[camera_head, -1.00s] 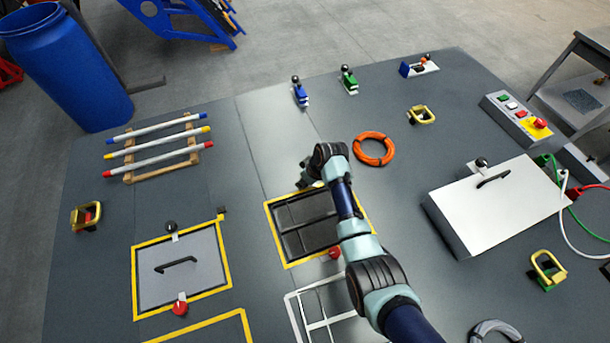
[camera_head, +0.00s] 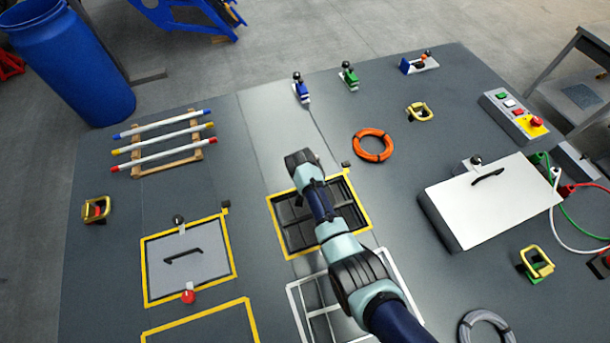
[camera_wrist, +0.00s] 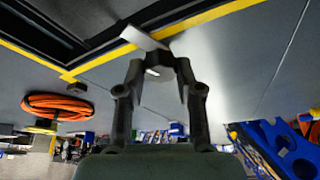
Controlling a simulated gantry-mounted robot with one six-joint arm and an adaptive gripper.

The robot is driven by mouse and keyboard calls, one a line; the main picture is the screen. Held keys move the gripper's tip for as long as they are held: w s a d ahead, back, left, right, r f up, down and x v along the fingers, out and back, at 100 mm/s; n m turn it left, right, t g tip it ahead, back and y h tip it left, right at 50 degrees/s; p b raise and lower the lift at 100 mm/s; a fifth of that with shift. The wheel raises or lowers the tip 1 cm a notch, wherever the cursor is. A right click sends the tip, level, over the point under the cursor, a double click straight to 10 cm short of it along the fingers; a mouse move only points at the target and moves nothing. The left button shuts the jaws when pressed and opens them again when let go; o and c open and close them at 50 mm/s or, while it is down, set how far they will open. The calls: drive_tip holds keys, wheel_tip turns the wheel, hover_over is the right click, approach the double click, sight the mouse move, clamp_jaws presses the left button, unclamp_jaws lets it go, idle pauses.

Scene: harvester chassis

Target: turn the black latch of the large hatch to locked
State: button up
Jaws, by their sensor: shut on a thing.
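In the wrist view my gripper (camera_wrist: 160,65) is shut on the black latch, whose dark knob sits between the fingertips. The latch's white plate (camera_wrist: 145,38) sticks out from the fingers toward the yellow border (camera_wrist: 95,60). Its exact angle to the hatch is hard to tell.
A smaller grey hatch (camera_head: 205,262) with a black knob and a red knob lies left. An orange cable ring (camera_head: 373,145) lies right of my gripper. A white frame (camera_head: 300,300) lies nearer. A white box lid (camera_head: 492,205) stands right.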

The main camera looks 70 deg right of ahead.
drive_tip(key=shift+m+g+b, duration=0.7)
drive_tip(key=shift+m+b, duration=0.05)
drive_tip(key=shift+m, duration=1.15)
drive_tip(key=o, duration=1.2)
drive_tip(key=shift+c, duration=0.2)
drive_tip(key=v, duration=1.2)
drive_tip(key=shift+w, duration=0.15)
